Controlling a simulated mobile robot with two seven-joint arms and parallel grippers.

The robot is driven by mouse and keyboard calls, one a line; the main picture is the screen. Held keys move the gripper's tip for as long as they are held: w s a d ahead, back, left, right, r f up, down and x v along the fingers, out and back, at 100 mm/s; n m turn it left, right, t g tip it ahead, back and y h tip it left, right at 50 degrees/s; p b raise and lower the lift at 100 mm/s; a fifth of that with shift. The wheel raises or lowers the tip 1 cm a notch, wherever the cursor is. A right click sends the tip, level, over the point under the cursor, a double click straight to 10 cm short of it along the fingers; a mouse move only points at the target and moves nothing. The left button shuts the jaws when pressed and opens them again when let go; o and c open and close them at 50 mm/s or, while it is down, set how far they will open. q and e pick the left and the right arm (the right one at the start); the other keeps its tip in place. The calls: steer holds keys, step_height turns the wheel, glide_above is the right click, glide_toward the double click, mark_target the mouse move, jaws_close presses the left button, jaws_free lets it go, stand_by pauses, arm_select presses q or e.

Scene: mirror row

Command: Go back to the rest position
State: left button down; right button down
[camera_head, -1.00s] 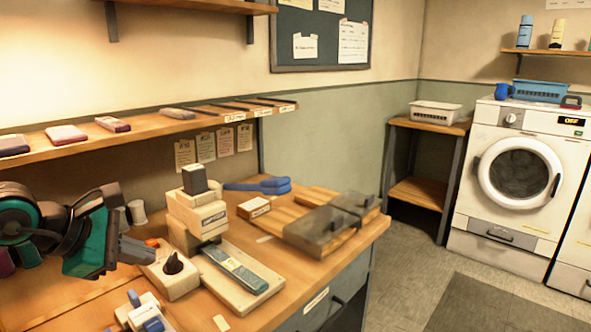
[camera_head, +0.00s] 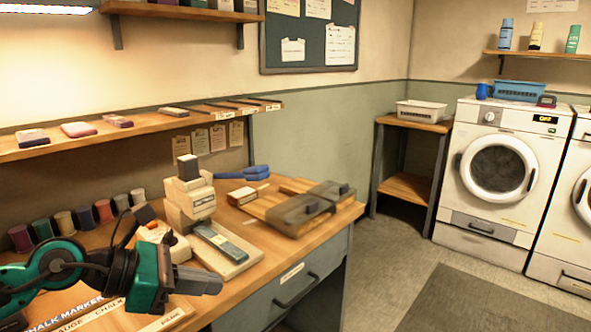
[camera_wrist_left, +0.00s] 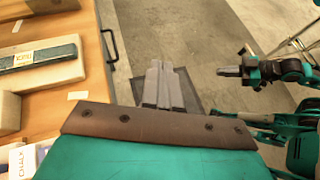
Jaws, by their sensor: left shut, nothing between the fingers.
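My left gripper (camera_head: 205,281) is at the lower left of the head view, over the front part of the workbench (camera_head: 268,268). Its grey fingers are together with nothing between them. My right gripper (camera_wrist_left: 228,71) shows small at the right of the left wrist view, clear of the bench. I cannot tell whether it is open. It is not in the head view.
On the bench stand a block-shaped device (camera_head: 190,195), a long block with a dark strip (camera_head: 225,248), several coloured cups (camera_head: 64,222) and dark-topped wooden pieces (camera_head: 298,208). A shelf (camera_head: 150,132) runs above. Washing machines (camera_head: 498,175) stand at the right. The floor (camera_head: 385,260) between is free.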

arm_select(q)
steer(key=s+d+r+n+t+h+p, duration=0.3)
steer(key=d+n+h, duration=0.35)
steer(key=n, duration=0.65)
steer(key=a+f+n+t+y+p, duration=0.4)
steer(key=f+n+t+y, duration=0.45)
steer(key=n, duration=1.15)
steer(key=s+a+f+n+g+y, duration=0.3)
steer(key=s+f+n, duration=0.3)
steer(key=f, duration=0.2)
steer(key=s+a+f+n+g+y, duration=0.3)
steer(key=s+f+n+y, duration=0.1)
steer(key=s+f+n, duration=0.3)
steer(key=shift+f+n+p, duration=0.3)
steer(key=shift+f+p, duration=0.05)
steer(key=shift+f, duration=0.05)
arm_select(e)
steer(key=shift+h, duration=0.5)
steer(key=d+r, duration=0.1)
steer(key=s+d+r, duration=0.1)
steer(key=r, duration=0.2)
steer(key=shift+s+d+r, duration=0.15)
steer(key=shift+s+d, duration=0.15)
steer(key=shift+d, duration=0.1)
